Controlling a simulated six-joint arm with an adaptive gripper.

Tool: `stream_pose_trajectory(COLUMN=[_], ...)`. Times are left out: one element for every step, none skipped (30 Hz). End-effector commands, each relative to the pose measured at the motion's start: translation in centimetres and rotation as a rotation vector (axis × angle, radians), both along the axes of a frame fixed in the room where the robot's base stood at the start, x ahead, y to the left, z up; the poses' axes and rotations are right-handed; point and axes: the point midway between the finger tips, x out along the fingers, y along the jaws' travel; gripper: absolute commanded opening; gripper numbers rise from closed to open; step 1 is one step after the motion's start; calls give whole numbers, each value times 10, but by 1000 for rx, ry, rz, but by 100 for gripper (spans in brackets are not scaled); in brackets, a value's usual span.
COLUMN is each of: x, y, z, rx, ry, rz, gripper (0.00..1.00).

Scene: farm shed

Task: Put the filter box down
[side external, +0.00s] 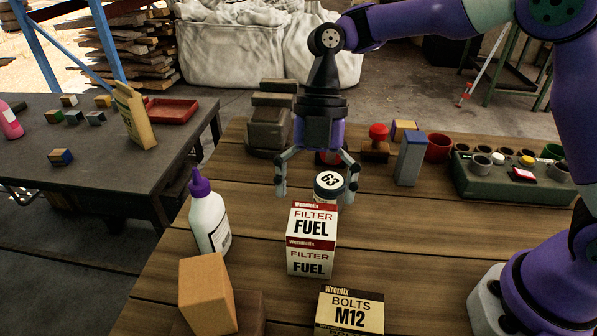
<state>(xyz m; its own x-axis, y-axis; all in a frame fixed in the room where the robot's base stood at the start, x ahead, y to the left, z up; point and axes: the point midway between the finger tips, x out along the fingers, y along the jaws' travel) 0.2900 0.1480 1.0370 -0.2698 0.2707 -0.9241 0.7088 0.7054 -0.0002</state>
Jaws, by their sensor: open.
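The filter box (311,262) is a white box with dark red bands, with "FILTER FUEL" on its top and front. It sits upright on the wooden table, near the middle of the view. My gripper (316,192) points down just behind and above the box in the picture. Its two fingers are spread wide and hold nothing. A round jar with "63" on its white lid (329,182) shows between the fingers, directly behind the box. Its lower part is hidden by the box. I cannot tell how far the fingertips are above the table.
A purple-capped white bottle (209,222) stands left of the box. A tan block (206,294) and a bolts box (349,312) are in front. A grey-blue block (410,159) and a green tray (480,184) stand at right. Bare planks (420,235) lie right of the box.

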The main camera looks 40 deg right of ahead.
Motion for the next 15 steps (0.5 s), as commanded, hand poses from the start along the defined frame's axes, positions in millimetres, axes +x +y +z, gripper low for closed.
stream_pose_trajectory(x=[1, 1, 0, -1, -2, -4, -6, -9, -14, -18, -22, -29, -34, -39, -46], y=[-2, -3, -4, -6, -9, -13, -17, -22, -30, -37, -44, -54, -62, -71, -82], z=[4, 7, 12, 17, 22, 31, 37, 44, 52, 58, 63, 68, 71, 73, 75], rx=[-4, -9, -18, -27, -38, -55, -66, -79, -90, -98, -101, -99, -94, -86, -71], ry=[-3, -5, -9, -13, -17, -23, -27, -33, -40, -43, -48, -52, -56, -58, -60], rz=[-14, -37, -85, -138, -206, -318, -419, -531, -693, -823, -955, -1127, -1256, -1381, -1540], gripper=[100, 100, 100, 100, 100, 100, 100, 100, 100, 100, 100, 100, 100, 100, 100])
